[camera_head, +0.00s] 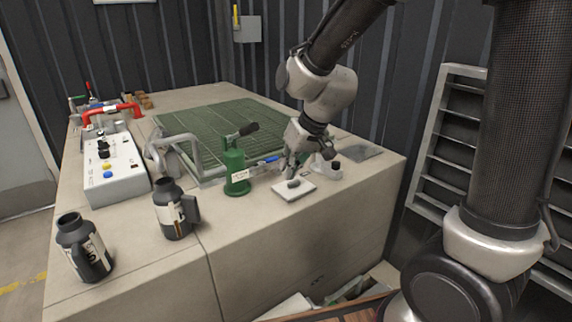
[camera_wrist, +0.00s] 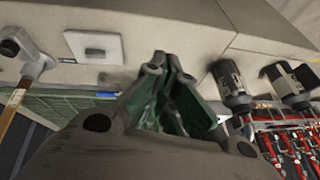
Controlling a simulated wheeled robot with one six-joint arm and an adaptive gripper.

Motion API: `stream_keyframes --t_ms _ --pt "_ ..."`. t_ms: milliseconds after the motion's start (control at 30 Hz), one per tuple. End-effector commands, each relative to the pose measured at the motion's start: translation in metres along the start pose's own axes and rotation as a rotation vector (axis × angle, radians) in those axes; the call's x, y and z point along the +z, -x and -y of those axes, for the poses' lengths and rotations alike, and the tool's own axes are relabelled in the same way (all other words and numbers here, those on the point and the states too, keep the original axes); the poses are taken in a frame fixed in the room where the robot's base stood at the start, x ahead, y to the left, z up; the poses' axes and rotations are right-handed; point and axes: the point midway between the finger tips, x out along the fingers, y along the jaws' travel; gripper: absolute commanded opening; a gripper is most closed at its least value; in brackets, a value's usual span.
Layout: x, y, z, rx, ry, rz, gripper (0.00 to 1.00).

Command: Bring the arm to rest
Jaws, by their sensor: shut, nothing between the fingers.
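My arm reaches in from the upper right in the head view and bends down over the worktop (camera_head: 262,222). My gripper (camera_head: 290,174) points down near a white square pad (camera_head: 306,191) with a small grey knob. In the wrist view my gripper (camera_wrist: 164,62) has its fingers together with nothing held. The pad (camera_wrist: 108,52) lies to the left of the fingers there. Whether the fingertips touch anything below cannot be told.
A green bottle-shaped body with a black-tipped lever (camera_head: 237,172) stands left of my gripper. Two dark canisters (camera_head: 174,212) (camera_head: 84,250) stand near the front edge. A white control box (camera_head: 114,175), grey bent handle (camera_head: 176,143) and green grating (camera_head: 205,128) lie further left and back.

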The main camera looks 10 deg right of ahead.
Motion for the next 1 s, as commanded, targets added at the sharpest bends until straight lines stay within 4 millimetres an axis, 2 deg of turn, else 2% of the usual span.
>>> stream_keyframes --t_ms 100,167,233,467,600,700,833,1000 --pt "0.013 0.0 0.0 -0.002 -0.012 0.054 0.0" --pt "0.03 0.001 -0.002 0.003 -0.01 0.119 0.0" --pt "0.054 0.012 -0.006 0.015 0.002 0.196 0.0" --pt "0.115 0.099 -0.051 0.101 -0.038 0.267 0.0" --pt "0.151 0.155 -0.081 0.175 -0.096 0.226 0.0" --pt "0.172 0.186 -0.096 0.225 -0.141 0.161 0.0" --pt "0.183 0.213 -0.106 0.267 -0.189 0.059 0.0" --pt "0.187 0.228 -0.111 0.29 -0.229 -0.004 0.0"
